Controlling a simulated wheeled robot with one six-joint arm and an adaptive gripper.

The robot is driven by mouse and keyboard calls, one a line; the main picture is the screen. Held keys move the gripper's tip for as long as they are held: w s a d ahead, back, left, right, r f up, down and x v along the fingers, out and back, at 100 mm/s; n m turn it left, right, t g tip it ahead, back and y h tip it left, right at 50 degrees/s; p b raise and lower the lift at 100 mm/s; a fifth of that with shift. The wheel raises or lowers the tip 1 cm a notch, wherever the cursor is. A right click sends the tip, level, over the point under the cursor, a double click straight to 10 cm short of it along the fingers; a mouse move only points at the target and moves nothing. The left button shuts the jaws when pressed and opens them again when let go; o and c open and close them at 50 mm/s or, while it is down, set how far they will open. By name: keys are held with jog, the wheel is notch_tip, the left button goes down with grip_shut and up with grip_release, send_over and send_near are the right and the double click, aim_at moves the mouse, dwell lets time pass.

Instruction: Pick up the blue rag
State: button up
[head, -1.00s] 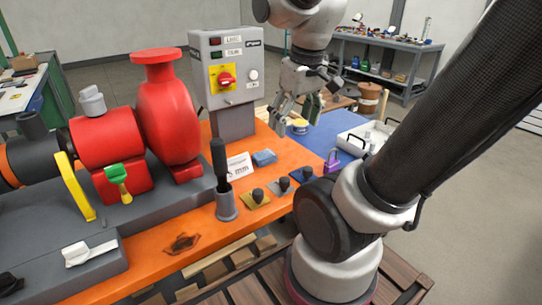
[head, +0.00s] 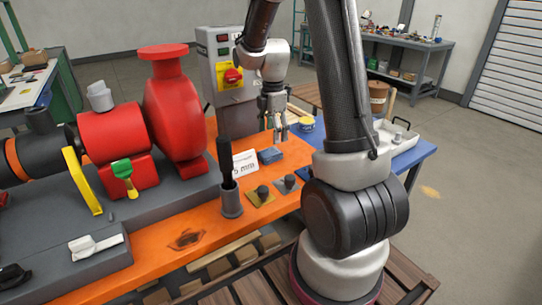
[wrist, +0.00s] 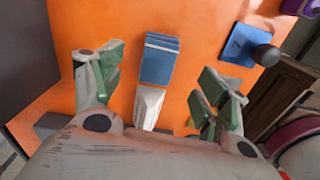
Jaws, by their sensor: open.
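The blue rag (head: 270,155) lies folded on the orange skid top, right of a white card (head: 245,163). In the wrist view the rag (wrist: 158,60) is a small striped blue block, with the white card (wrist: 149,105) just below it. My gripper (head: 278,128) points down above the rag, a little to its upper right in the head view. In the wrist view my gripper (wrist: 160,88) is open and empty, its green-padded fingers on either side of the rag and card. The fingers are apart from the rag.
A grey control box (head: 228,75) stands close behind my gripper. A grey cup with a black-handled tool (head: 230,200) stands in front. Knobbed plates (head: 262,195) sit nearby. The red pump (head: 172,110) is at the left. A white tray (head: 398,140) sits on the blue surface.

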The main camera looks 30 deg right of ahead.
aim_at(271, 151)
jog(key=shift+w+n, duration=0.15)
jog(key=shift+n, duration=0.15)
jog(key=shift+f, duration=0.4)
jog(key=f, duration=0.4)
jog(key=a+f, duration=0.1)
jog(key=f, duration=0.1)
jog(key=shift+s, duration=0.2)
jog(key=shift+f, duration=0.5)
jog(key=c, duration=1.1)
